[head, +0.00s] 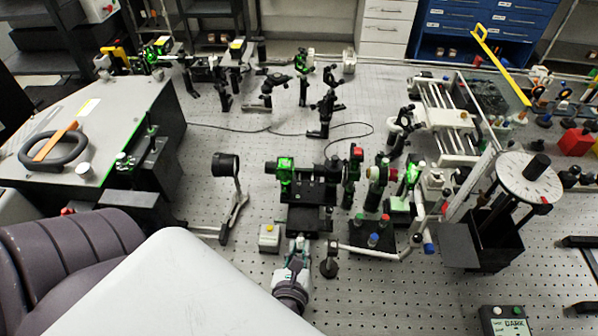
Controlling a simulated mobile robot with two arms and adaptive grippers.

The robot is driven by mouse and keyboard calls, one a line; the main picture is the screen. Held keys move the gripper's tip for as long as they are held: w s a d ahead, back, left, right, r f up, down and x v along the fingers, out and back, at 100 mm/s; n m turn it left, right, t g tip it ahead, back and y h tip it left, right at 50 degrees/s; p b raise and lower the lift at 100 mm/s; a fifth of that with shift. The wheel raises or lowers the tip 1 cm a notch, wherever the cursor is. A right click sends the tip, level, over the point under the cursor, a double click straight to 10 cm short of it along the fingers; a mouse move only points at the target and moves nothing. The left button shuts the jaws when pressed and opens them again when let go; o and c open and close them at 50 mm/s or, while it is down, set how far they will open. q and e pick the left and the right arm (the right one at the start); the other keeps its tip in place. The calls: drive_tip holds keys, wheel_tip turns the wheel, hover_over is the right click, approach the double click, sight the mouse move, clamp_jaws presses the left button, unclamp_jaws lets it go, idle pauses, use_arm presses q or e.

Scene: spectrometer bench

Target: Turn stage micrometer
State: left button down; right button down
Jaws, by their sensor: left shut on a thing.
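The black translation stage (306,218) stands on the perforated bench at the middle of the head view, with green-lit optics on top. Its micrometer sits at the near side, where my left gripper (299,245) reaches in from below. The gripper is shut on the micrometer, and its fingers hide most of it, so I cannot read its scale. My right gripper is not in view.
A round lens on a stand (226,167) is farther left. A white dial (529,178) stands at the right.

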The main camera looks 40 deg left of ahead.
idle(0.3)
use_arm(q)
drive_tip(key=c, duration=1.1)
unclamp_jaws()
drive_tip(key=v, duration=1.2)
drive_tip(key=shift+w, duration=0.1)
drive_tip(key=shift+r, duration=0.1)
